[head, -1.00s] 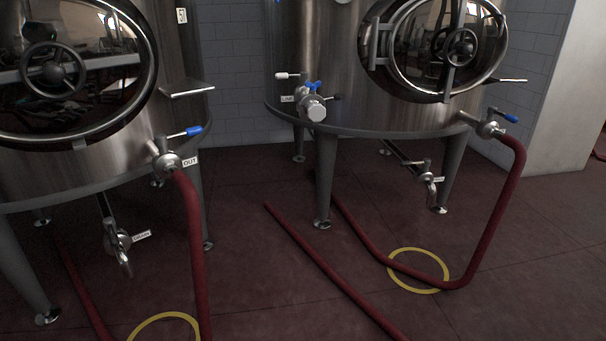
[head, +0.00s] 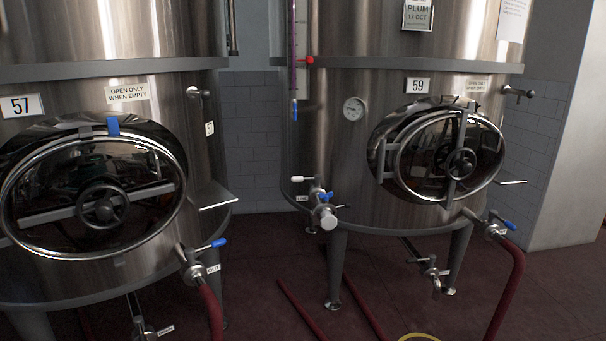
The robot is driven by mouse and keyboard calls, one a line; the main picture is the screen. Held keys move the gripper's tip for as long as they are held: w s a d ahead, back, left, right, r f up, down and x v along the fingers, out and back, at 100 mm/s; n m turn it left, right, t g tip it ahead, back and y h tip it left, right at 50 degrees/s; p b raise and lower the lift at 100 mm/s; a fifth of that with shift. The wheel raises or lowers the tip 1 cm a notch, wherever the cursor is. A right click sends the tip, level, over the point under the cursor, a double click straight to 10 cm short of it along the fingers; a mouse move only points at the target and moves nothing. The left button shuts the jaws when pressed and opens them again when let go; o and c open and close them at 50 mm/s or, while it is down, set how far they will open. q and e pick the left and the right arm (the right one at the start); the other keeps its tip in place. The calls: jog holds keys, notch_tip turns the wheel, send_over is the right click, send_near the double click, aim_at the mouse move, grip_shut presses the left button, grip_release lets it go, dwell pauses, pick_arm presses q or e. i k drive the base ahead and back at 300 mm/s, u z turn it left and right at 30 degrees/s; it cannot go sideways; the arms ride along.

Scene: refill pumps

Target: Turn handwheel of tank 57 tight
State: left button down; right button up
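Tank 57 (head: 60,82) stands at the left in the head view, a steel tank with a number plate "57" (head: 21,106). Its oval manway door (head: 50,235) is on the front and looks closed. The black handwheel of tank 57 (head: 104,207) sits at the middle of a crossbar on that door. A blue piece (head: 113,126) shows at the top of the door rim. Neither of my grippers is in view.
Tank 59 (head: 330,150) stands to the right, with its own door and handwheel (head: 460,163). Red hoses (head: 513,290) run to the floor. Floor between the tanks is partly clear.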

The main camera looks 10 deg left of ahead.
aim_at(104, 207)
jog(key=u, duration=0.5)
jog(key=k, duration=0.1)
jog(key=u, duration=1.25)
